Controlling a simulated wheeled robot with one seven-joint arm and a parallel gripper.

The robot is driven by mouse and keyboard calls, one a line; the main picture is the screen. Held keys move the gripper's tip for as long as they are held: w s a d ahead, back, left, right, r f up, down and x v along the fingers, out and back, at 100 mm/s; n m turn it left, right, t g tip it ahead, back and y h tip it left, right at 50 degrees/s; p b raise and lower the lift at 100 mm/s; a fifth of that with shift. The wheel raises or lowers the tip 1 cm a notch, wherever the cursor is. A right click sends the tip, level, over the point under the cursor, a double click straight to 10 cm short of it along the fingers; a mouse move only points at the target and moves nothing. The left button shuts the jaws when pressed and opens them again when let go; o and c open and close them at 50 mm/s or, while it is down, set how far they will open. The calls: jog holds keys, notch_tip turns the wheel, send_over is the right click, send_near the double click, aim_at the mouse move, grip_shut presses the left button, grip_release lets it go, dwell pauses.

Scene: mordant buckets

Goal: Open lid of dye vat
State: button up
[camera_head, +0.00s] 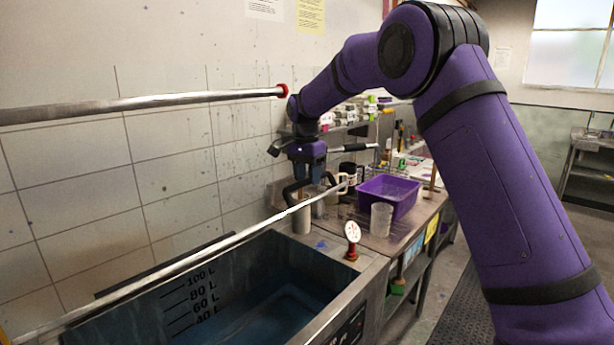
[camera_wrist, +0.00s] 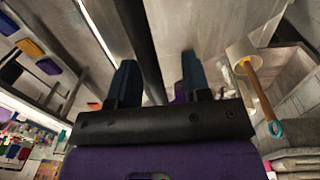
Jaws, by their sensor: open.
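The dye vat (camera_head: 366,283) is a metal tank at the lower left of the head view. Its blue-stained inside shows, with litre marks on the wall. A long pale metal bar (camera_head: 190,260) slants above the vat toward my gripper; I cannot tell whether it belongs to the lid. No lid panel is clearly visible. My gripper (camera_head: 312,188) points down near the vat's far end, by the bar's far end. In the wrist view my gripper (camera_wrist: 158,78) has its fingers apart. A dark bar (camera_wrist: 140,40) runs through the view between them; contact cannot be told.
A second rail (camera_head: 150,101) with a red end crosses above the vat. The bench beyond holds a purple tub (camera_head: 405,198), a clear beaker (camera_head: 381,220) and a beige container (camera_head: 302,220). Open floor lies at right.

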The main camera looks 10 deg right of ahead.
notch_tip(320, 180, up, 11)
jog(key=shift+w+a+f, duration=0.2)
jog(key=shift+w+a, duration=0.05)
jog(key=shift+w, duration=0.05)
jog(key=shift+c, duration=0.2)
